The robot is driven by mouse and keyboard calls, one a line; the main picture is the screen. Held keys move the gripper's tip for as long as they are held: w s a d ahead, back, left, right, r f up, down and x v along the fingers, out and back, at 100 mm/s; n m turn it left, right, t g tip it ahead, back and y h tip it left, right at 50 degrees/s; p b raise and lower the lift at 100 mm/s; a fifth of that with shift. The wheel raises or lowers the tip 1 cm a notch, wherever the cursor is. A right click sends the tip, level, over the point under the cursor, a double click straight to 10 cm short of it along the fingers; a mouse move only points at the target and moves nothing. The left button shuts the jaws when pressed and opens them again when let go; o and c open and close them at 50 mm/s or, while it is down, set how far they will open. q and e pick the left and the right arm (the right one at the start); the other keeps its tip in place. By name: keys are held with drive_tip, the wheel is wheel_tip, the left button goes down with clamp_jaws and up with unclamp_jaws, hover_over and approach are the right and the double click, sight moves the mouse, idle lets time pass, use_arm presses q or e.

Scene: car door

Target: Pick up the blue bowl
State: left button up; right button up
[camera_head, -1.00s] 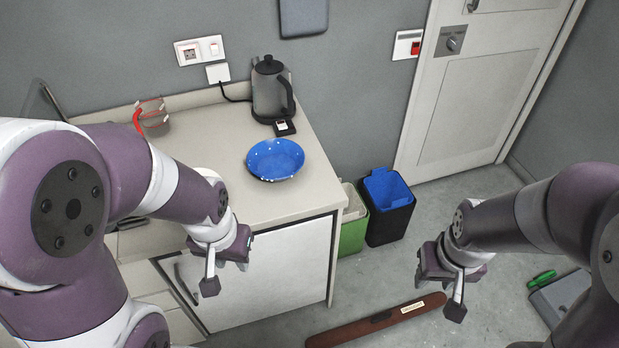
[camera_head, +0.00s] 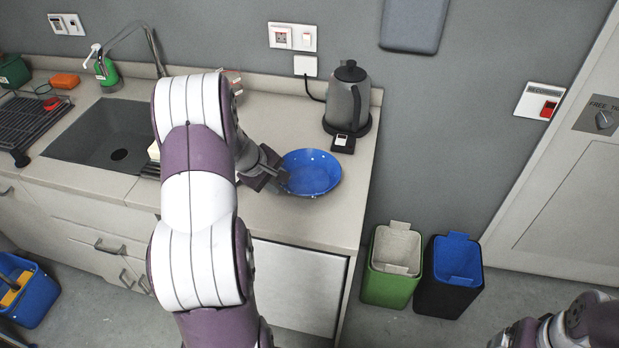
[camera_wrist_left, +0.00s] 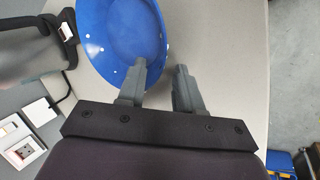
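The blue bowl (camera_head: 312,172) with pale specks stands upright on the counter, and it also shows in the left wrist view (camera_wrist_left: 122,35). My left gripper (camera_head: 278,178) is at the bowl's left rim in the head view. In the left wrist view its two fingers (camera_wrist_left: 158,88) are apart. One finger overlaps the bowl near the rim, and the other is beside the bowl over the counter. Whether either finger touches the bowl I cannot tell. My right arm shows only at the bottom right corner of the head view, and its fingers cannot be made out.
A grey kettle (camera_head: 347,98) stands on the counter (camera_head: 305,225) just behind the bowl. A cup partly hidden by my left arm is near the wall. A sink (camera_head: 100,135) is at the left. Green (camera_head: 385,290) and black (camera_head: 445,300) bins stand on the floor right of the counter.

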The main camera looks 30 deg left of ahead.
sight(285, 186)
use_arm(q)
drive_tip(key=x, duration=0.5)
drive_tip(key=shift+w+p, duration=0.15)
drive_tip(key=shift+p, duration=0.2)
drive_tip(key=shift+s+r, duration=0.15)
drive_tip(key=shift+s, duration=0.2)
clamp_jaws()
drive_tip(key=shift+w, duration=0.1)
